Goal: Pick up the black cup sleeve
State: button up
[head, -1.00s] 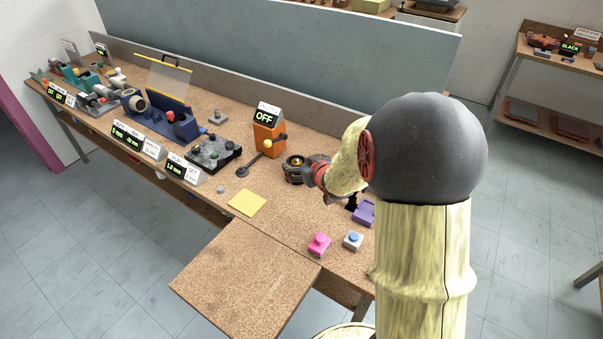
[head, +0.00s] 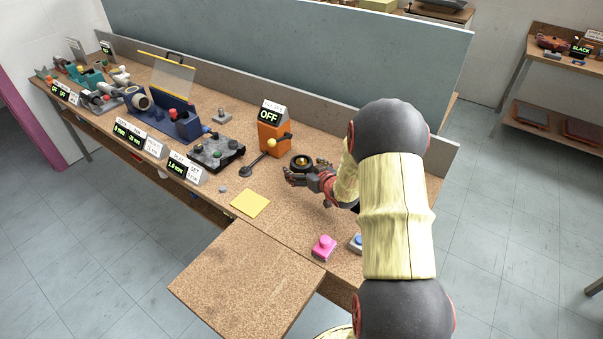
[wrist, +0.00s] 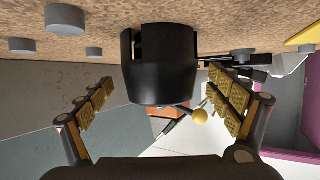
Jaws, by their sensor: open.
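The black cup sleeve (head: 302,161) stands on the cork worktop just right of the orange box, with a brassy ring showing at its top. In the wrist view, which shows the bench upside down, the sleeve (wrist: 160,75) is a dark cylinder with slots towards the worktop. My gripper (head: 303,172) is low over the worktop at the sleeve. In the wrist view my gripper (wrist: 160,88) is open, one padded finger on each side of the sleeve, with gaps visible on both sides. My arm hides part of the bench on the right.
An orange box (head: 272,138) reading OFF, with a ball-tipped lever (head: 257,160), stands close left of the sleeve. A yellow sheet (head: 250,203), a pink button block (head: 323,247) and a partly hidden blue-topped block (head: 356,243) lie nearer. A low wall (head: 340,125) runs behind.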

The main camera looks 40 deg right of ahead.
jog(key=shift+x, duration=0.75)
jog(key=shift+r, duration=0.1)
jog(key=shift+c, duration=0.8)
jog(key=c, duration=1.1)
